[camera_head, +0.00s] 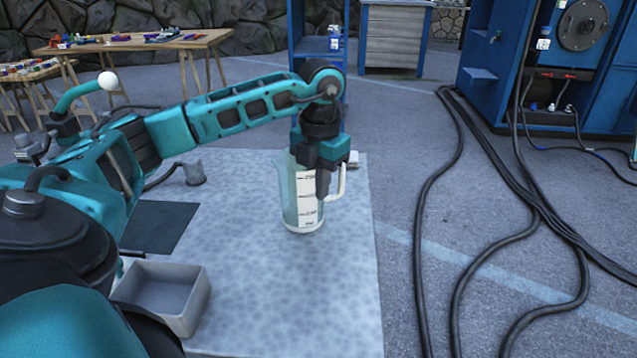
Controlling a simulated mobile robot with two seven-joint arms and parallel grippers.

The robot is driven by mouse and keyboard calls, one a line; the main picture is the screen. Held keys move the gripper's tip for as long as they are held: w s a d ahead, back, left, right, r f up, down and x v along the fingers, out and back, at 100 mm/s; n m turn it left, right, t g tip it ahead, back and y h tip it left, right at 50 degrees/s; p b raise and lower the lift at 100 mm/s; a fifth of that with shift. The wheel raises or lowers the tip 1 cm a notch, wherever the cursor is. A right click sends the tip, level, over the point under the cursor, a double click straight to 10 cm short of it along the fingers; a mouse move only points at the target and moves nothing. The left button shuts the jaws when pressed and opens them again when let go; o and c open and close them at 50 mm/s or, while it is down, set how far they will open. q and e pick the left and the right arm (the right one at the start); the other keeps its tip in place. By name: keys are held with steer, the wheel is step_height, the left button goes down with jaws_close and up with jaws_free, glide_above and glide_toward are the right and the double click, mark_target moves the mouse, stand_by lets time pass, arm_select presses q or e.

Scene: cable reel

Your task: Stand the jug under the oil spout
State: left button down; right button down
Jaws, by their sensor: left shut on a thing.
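The clear jug (288,205) with a white measuring scale and a pale handle (341,183) is upright over the right part of the grey speckled tabletop (300,300). My left gripper (323,180) comes down from above and is shut on the jug at its handle side, hiding part of the rim. I cannot tell whether the jug's base touches the tabletop. A teal lever with a white knob (107,81) rises at the left, partly behind my arm. I cannot clearly make out the oil spout. My right gripper is not in view.
A grey open bin (165,290) stands at the front left, beside a dark mat (158,228). A small grey cup-like part (194,173) is behind the mat. The tabletop right of the bin is clear. Black cables (462,215) run over the floor at right.

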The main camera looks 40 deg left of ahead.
arm_select(q)
steer(key=shift+f, duration=0.15)
steer(key=c, duration=1.7)
jaws_free()
steer(key=o, duration=0.5)
steer(key=shift+c, duration=0.2)
